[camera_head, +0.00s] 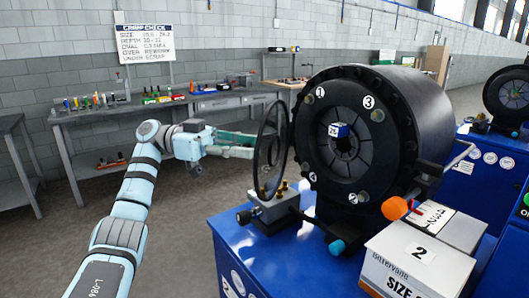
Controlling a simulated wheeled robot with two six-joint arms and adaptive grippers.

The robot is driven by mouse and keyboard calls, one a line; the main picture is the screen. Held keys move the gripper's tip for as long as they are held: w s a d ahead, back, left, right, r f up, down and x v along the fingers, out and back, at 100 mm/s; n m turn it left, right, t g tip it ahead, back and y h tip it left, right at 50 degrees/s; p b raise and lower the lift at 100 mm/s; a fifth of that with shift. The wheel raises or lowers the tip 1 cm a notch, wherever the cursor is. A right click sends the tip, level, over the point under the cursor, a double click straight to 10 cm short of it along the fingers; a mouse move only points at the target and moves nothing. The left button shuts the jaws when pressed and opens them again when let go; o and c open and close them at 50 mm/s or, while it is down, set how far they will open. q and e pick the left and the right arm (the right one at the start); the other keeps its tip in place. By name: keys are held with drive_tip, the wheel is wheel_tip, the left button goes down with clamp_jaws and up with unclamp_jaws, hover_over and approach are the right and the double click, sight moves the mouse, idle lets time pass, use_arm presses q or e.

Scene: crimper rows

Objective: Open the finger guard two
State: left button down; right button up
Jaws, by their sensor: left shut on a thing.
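The finger guard (272,150) is a round clear disc with a dark rim. It stands upright on the left of the crimper (413,110), swung out at an angle from the die face, with a gap between them. My left gripper (253,147) reaches in from the left and is shut on the guard's left edge; the exact contact is partly hard to see. The crimper's die ring is exposed, with a small blue and white cube (338,130) at its centre. My right gripper is not in view.
The crimper stands on a blue cabinet (262,262). A white box marked 2 (418,262) and an orange knob (394,208) are at the front right. Another crimper (508,92) stands far right. Workbenches (190,100) line the back wall. Floor is clear at left.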

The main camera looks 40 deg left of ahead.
use_arm(q)
drive_tip(key=shift+r, duration=0.2)
drive_tip(key=c, duration=1.5)
unclamp_jaws()
drive_tip(key=shift+c, duration=0.2)
drive_tip(key=shift+o, duration=0.5)
drive_tip(key=shift+d, duration=0.1)
wheel_tip(320, 180, up, 10)
drive_tip(key=shift+f, duration=0.1)
